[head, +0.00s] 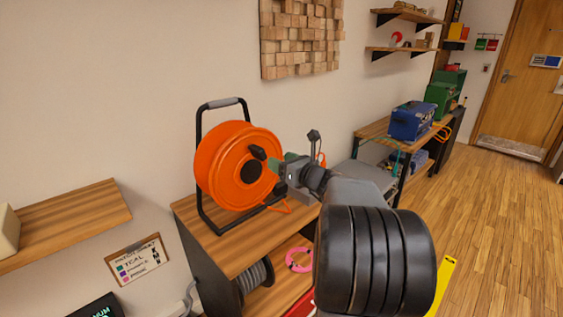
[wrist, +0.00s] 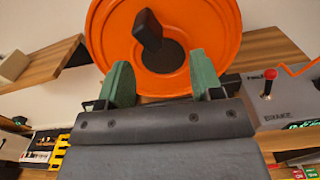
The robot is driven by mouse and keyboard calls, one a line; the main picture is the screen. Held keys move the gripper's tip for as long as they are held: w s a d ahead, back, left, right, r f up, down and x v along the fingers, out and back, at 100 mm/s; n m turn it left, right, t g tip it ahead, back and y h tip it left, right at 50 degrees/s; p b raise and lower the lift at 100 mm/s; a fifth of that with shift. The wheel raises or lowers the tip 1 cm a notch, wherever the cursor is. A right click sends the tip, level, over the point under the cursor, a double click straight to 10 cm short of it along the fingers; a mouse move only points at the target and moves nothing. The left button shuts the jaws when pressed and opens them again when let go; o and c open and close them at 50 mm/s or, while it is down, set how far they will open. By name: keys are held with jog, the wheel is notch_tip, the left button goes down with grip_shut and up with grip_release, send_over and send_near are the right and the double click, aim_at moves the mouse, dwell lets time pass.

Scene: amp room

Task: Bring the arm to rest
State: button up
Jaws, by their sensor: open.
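My gripper (head: 282,160) is raised at the end of my outstretched arm, in front of the orange cable reel (head: 234,167). In the wrist view its two green fingers (wrist: 163,84) are apart with nothing between them. The reel stands in a black frame on a wooden-topped bench. Its black crank knob (wrist: 148,30) sticks out beyond the fingertips and above the gap, with dark space visible between. I cannot tell exactly how far the fingertips are from the reel face. My arm hides part of the bench's right side.
A grey box with a red-knobbed lever (wrist: 268,84) sits right of the fingers. A wooden shelf (head: 68,222) juts out at left. A further bench carries a blue box (head: 412,121). The wooden floor (head: 505,220) is clear at right.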

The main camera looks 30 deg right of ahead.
dwell(0.3)
jog(key=s+a+f+n+g+y+p, duration=0.25)
jog(key=s+a+f+n+g, duration=0.8)
jog(key=n, duration=0.85)
jog(key=s+a+r+n+g+h+p, duration=0.3)
jog(key=s+a+r+n+h+p, duration=0.2)
jog(key=n, duration=1.1)
jog(key=s+a+r+p, duration=0.1)
jog(key=s+a+p, duration=0.2)
jog(key=s+a, duration=0.1)
jog(key=shift+a+r+g+h, duration=0.15)
jog(key=shift+a+g+h, duration=0.2)
jog(key=shift+a, duration=0.55)
